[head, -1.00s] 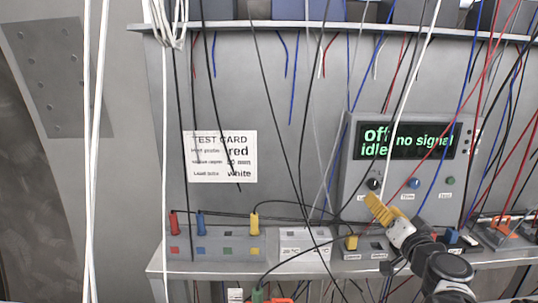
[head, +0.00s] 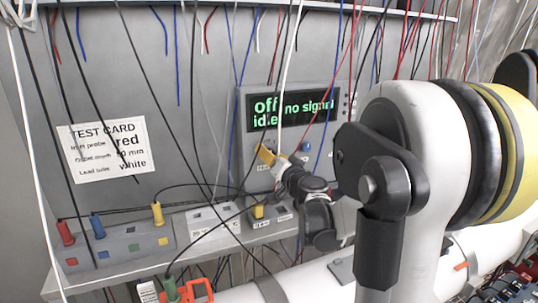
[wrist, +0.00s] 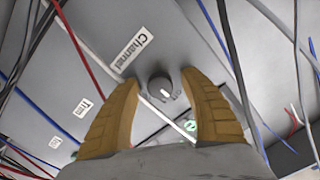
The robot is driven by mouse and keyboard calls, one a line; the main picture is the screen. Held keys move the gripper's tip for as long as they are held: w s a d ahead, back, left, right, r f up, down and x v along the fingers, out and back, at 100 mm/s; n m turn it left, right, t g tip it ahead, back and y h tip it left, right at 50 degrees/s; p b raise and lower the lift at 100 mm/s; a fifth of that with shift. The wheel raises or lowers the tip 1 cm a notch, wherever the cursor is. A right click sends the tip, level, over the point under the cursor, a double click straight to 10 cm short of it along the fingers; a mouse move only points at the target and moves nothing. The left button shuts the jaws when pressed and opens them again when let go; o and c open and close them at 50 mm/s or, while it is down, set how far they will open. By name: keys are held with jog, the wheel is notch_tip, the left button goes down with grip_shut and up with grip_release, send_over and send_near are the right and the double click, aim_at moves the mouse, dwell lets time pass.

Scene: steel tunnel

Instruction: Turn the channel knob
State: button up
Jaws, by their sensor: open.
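The channel knob (wrist: 160,88) is a small dark round knob with a pale pointer mark on the grey instrument panel, next to the "Channel" label (wrist: 130,48) in the wrist view. My gripper (wrist: 158,84) is open, with one yellow ribbed finger on each side of the knob. I see gaps between the fingers and the knob; how far the tips reach along it I cannot tell. In the head view my gripper (head: 266,155) is at the lower left of the instrument box and hides the knob. The box's display (head: 292,110) reads "off", "no signal" and "idle".
Many thin cables hang in front of the panel, some close to my gripper. A blue button (head: 305,147) is right of it. A test card (head: 103,149) hangs on the left wall. Red (head: 65,232), blue (head: 98,226) and yellow (head: 157,213) plugs stand on the shelf.

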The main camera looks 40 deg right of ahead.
grip_shut()
jog(key=shift+m, duration=0.4)
jog(key=m+b, duration=0.1)
jog(key=m, duration=0.2)
jog(key=shift+m, duration=2)
grip_release()
